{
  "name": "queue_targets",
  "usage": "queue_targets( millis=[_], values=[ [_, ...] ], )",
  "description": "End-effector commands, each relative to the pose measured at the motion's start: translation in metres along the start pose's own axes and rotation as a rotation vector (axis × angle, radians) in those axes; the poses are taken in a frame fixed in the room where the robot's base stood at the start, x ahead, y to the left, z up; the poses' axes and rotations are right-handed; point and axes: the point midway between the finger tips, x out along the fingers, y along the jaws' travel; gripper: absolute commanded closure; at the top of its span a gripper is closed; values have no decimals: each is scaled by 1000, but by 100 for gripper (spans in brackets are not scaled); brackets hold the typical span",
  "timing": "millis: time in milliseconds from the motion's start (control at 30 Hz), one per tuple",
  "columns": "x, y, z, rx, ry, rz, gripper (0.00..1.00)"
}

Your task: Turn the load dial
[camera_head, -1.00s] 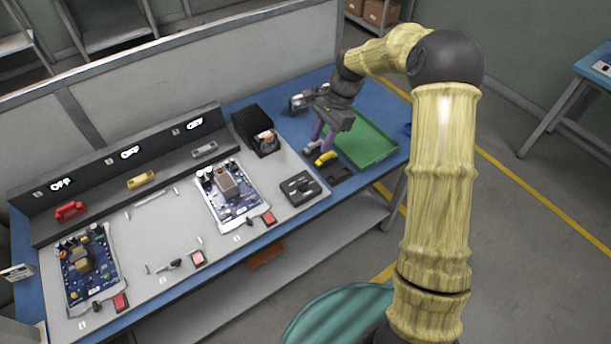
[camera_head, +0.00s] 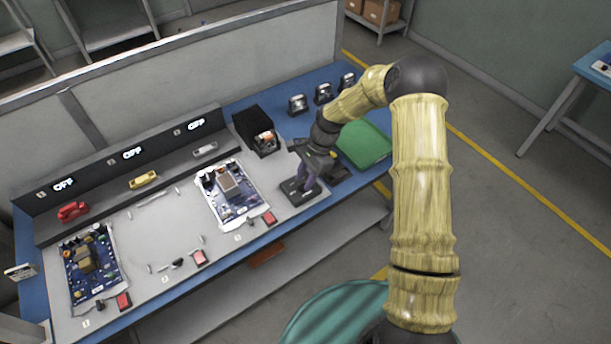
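No part is clearly readable as the load dial at this size. A flat black unit (camera_head: 289,189) lies at the right end of the grey bench panel; the details on its top are too small to read. A black box (camera_head: 249,124) with an orange and white fitting on its front (camera_head: 265,139) stands behind it. My gripper (camera_head: 303,188) points down with its purple fingers at or just above the flat black unit and covers part of it. I cannot tell whether the fingers touch it or how far apart they are.
A green tray (camera_head: 366,146) lies right of my gripper, partly behind my arm. Several dark devices (camera_head: 298,104) stand along the back of the blue table. Circuit boards (camera_head: 232,194) and red switches (camera_head: 200,257) sit on the panel.

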Motion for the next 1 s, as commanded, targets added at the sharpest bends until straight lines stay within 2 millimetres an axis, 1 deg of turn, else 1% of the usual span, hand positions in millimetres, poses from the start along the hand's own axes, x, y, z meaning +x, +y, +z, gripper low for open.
queue_targets(
  millis=[133, 167, 300, 333, 733, 1000],
  values=[
    [0, 0, 0, 0, 0, 0, 69],
    [0, 0, 0, 0, 0, 0, 71],
    [0, 0, 0, 0, 0, 0, 99],
    [0, 0, 0, 0, 0, 0, 100],
    [-1, 0, 0, -26, 0, 12, 100],
    [-2, -3, 0, -138, 1, 57, 100]
  ],
)
